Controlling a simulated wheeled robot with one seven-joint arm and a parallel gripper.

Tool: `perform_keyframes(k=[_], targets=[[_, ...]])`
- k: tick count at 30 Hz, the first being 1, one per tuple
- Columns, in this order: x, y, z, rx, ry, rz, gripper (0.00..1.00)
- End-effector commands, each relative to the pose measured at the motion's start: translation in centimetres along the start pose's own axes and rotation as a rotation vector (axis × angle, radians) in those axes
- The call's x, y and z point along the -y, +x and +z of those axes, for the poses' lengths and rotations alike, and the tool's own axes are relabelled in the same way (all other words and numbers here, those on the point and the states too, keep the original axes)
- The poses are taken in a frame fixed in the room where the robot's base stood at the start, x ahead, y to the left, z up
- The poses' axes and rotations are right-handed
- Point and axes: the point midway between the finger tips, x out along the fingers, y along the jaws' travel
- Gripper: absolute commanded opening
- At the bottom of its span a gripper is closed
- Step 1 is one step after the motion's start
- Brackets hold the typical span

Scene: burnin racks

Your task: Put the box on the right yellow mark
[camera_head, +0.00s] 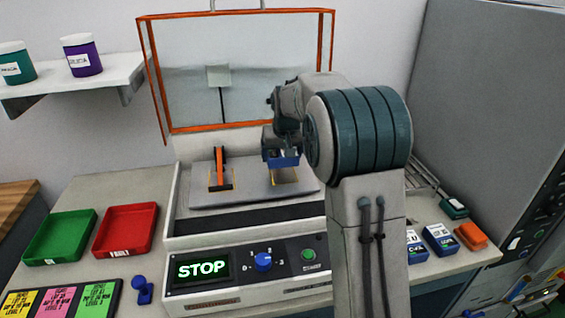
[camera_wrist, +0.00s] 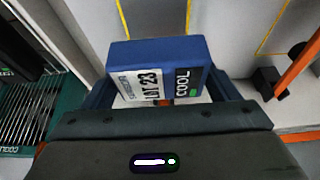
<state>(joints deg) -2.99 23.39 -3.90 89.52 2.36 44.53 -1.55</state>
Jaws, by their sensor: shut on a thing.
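The blue box (camera_head: 284,162) is held in my gripper (camera_head: 283,155) over the right part of the machine's grey plate (camera_head: 250,192). The right yellow mark (camera_head: 285,181) shows just below the box and is partly hidden by it. In the wrist view the box (camera_wrist: 158,52) sits between the two fingers of my gripper (camera_wrist: 166,98), with a white lot label and a dark "COOL" label facing the camera. Yellow lines of the right mark (camera_wrist: 122,20) run beyond the box there. The box looks slightly above the plate; the exact gap is unclear.
The orange-framed clear lid (camera_head: 237,128) is raised behind. The front panel display (camera_head: 202,269) reads STOP. Green (camera_head: 60,237) and red (camera_head: 126,230) trays lie left; more blue boxes (camera_head: 439,238) lie right.

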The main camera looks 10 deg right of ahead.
Motion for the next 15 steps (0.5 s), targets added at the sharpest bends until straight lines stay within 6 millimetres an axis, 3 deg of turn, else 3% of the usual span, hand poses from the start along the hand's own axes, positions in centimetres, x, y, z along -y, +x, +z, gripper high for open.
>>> perform_keyframes(k=[6, 15], targets=[[0.0, 2.8, 1.3, 0.003, -0.001, 0.000, 0.54], [0.0, 3.2, 1.4, 0.001, -0.002, -0.001, 0.54]])
